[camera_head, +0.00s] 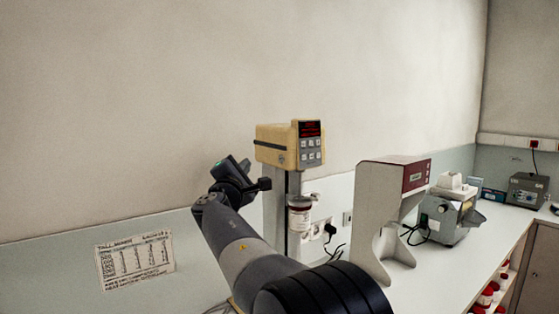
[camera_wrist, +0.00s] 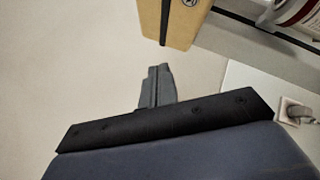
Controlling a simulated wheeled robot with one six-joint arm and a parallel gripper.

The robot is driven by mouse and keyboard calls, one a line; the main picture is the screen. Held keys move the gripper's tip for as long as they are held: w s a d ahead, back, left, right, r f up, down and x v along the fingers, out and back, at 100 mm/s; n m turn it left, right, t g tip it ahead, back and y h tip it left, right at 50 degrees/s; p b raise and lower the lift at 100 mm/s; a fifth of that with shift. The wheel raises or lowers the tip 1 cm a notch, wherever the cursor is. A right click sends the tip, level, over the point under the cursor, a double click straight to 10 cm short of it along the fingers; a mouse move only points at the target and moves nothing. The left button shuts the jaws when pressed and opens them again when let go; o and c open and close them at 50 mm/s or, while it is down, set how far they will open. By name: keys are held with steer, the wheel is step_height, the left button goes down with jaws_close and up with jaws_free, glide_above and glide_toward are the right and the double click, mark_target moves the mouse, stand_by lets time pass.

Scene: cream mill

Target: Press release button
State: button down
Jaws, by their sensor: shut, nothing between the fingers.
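A cream-yellow mill head (camera_head: 272,147) sits on a grey column by the wall. Its front panel (camera_head: 310,143) has a red display and several small grey buttons; I cannot tell which one is the release button. A clear jar with a dark red band (camera_head: 299,218) hangs below the head. My gripper (camera_head: 265,184) is shut and empty, to the left of the column and just below the head in the head view. In the wrist view, the shut fingers (camera_wrist: 157,84) point toward the wall, below the cream head (camera_wrist: 184,22). The jar's edge (camera_wrist: 296,12) shows top right.
A white and dark red machine (camera_head: 392,220) stands right of the mill, with a grey device (camera_head: 448,215) beyond it. A black cable and wall socket lie between mill and machine. A paper chart (camera_head: 135,261) is on the wall at left. The white bench (camera_head: 455,270) is clear at front right.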

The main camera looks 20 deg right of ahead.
mark_target(281, 159)
steer(key=w+d, duration=0.1)
steer(key=d, duration=0.6)
steer(key=shift+w+d, duration=0.25)
steer(key=shift+d, duration=0.15)
steer(key=shift+d, duration=0.15)
stand_by(1.6)
steer(key=shift+w+d+b, duration=0.1)
steer(key=shift+d+b, duration=0.15)
steer(key=shift+b, duration=0.1)
steer(key=shift+d, duration=0.3)
stand_by(0.4)
stand_by(0.4)
steer(key=shift+a+b, duration=0.35)
steer(key=shift+a, duration=0.35)
steer(key=shift+a, duration=0.1)
